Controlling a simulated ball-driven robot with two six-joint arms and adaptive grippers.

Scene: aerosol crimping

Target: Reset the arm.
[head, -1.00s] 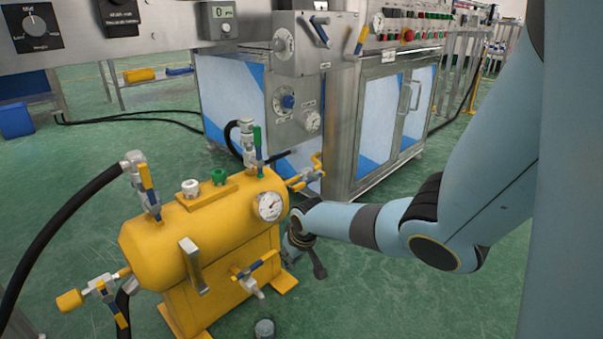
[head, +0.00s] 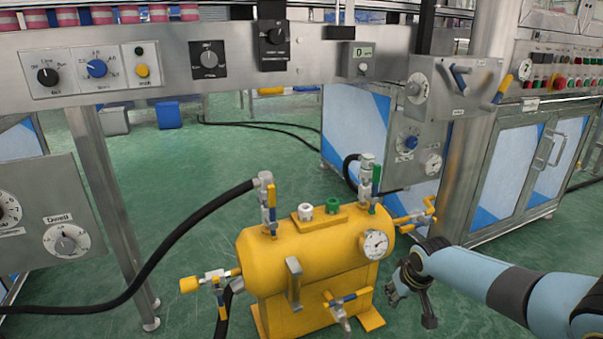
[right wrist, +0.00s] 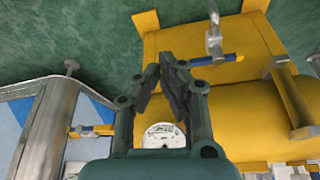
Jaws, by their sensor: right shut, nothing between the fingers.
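My right arm (head: 500,290) comes in from the right in the head view. My right gripper (head: 396,290) is beside the right end of the yellow tank (head: 300,250), below and right of its round gauge (head: 375,244). In the right wrist view the two dark fingers of the gripper (right wrist: 172,62) come together at their tips, and nothing is between them. A blue-handled valve (right wrist: 226,59) of the tank lies close to the fingertips in that picture; whether they touch cannot be told. My left gripper is not in view.
A black hose (head: 165,240) runs left from the tank. A steel panel with knobs (head: 150,65) crosses above, on a metal post (head: 108,190). A steel cabinet (head: 545,165) and a control box (head: 450,88) stand at the right. Green floor (head: 210,165) is open behind the tank.

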